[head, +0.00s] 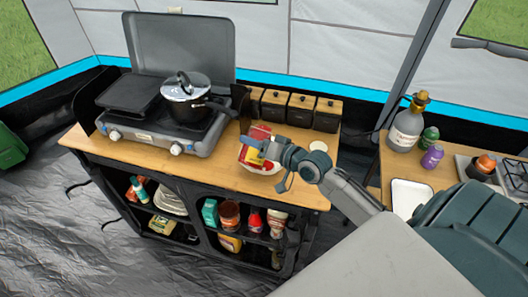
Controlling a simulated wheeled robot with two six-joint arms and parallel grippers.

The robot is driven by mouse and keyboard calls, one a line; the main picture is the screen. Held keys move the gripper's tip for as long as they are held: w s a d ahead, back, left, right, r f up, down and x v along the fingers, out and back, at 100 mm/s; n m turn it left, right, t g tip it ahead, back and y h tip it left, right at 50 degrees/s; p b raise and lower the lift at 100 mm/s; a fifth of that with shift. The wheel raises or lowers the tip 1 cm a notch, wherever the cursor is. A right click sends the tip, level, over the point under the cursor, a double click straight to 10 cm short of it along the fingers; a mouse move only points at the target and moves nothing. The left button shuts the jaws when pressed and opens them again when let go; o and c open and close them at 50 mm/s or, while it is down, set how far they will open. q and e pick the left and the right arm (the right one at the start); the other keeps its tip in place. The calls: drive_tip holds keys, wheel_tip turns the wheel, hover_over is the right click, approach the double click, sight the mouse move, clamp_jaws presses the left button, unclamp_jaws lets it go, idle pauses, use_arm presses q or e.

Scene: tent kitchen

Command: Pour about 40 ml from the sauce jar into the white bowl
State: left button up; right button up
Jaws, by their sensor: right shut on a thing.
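My right gripper (268,151) reaches in from the right over the wooden counter. It is shut on the sauce jar (252,153), which shows as a small red and yellow shape that looks tilted. The white bowl (268,171) is on the counter just below the jar and gripper, and they hide much of it. I cannot tell whether any sauce is flowing or is in the bowl. My left gripper is not in view.
A stove (168,128) with a lidded pot (186,88) stands left of the bowl. A small pale round item (318,146) lies right. A side table holds bottles (406,128) and a white tray (411,198). The front counter is clear.

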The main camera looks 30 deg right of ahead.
drive_tip(key=shift+w+d+f+m, duration=0.35)
drive_tip(key=shift+w+m, duration=0.1)
drive_tip(key=shift+m, duration=0.05)
idle(1.2)
drive_tip(key=shift+r+n, duration=0.4)
drive_tip(key=n+b, duration=0.1)
drive_tip(key=a+n+t+b, duration=0.1)
drive_tip(key=n, duration=0.1)
drive_tip(key=shift+s+a+f, duration=0.1)
drive_tip(key=shift+s+a, duration=0.05)
drive_tip(key=shift+s, duration=0.15)
drive_tip(key=shift+a+r, duration=0.15)
drive_tip(key=shift+r, duration=0.15)
drive_tip(key=shift+f, duration=0.1)
